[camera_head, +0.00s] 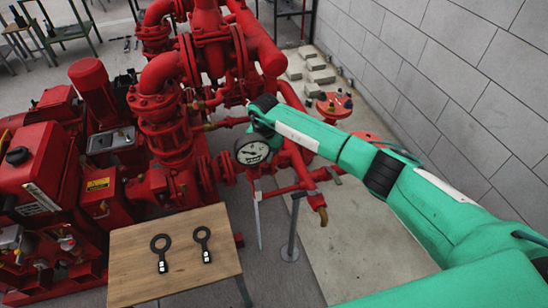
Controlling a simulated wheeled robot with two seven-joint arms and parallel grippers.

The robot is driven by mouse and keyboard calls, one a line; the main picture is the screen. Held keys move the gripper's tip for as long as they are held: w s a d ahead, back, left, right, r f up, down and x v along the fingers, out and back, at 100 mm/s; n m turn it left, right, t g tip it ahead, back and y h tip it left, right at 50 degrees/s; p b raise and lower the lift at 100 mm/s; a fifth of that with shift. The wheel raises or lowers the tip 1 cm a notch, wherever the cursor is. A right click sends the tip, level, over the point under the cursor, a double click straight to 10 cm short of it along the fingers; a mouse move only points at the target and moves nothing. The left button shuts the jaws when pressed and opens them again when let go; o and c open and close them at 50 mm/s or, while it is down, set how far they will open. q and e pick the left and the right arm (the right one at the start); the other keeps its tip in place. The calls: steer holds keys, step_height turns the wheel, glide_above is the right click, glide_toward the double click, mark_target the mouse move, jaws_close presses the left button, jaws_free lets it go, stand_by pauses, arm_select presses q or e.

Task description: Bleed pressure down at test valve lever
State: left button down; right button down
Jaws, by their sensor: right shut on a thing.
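My right arm comes in from the right, and its gripper (268,133) is at the red pipework just behind and above a round pressure gauge (252,152). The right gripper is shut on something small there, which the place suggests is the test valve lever. The lever and the fingertips are mostly hidden by the wrist and the gauge, so the lever's angle cannot be told. The gauge has a white face with dark markings; its reading is too small to tell. My left gripper is not in view.
The red pumpset (170,130) fills the left and middle. A wooden table (190,280) at the front holds two black ring-ended tools (161,250) (203,241). A grey block wall (430,80) bounds the right. A grey post (291,230) stands below the gauge. Floor at lower right is clear.

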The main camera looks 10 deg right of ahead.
steer(key=shift+w+a, duration=0.1)
stand_by(0.4)
steer(key=c, duration=1.3)
jaws_free()
steer(key=shift+c, duration=0.2)
steer(key=shift+r, duration=0.1)
step_height(320, 180, up, 14)
steer(key=b, duration=0.3)
steer(key=shift+f, duration=0.25)
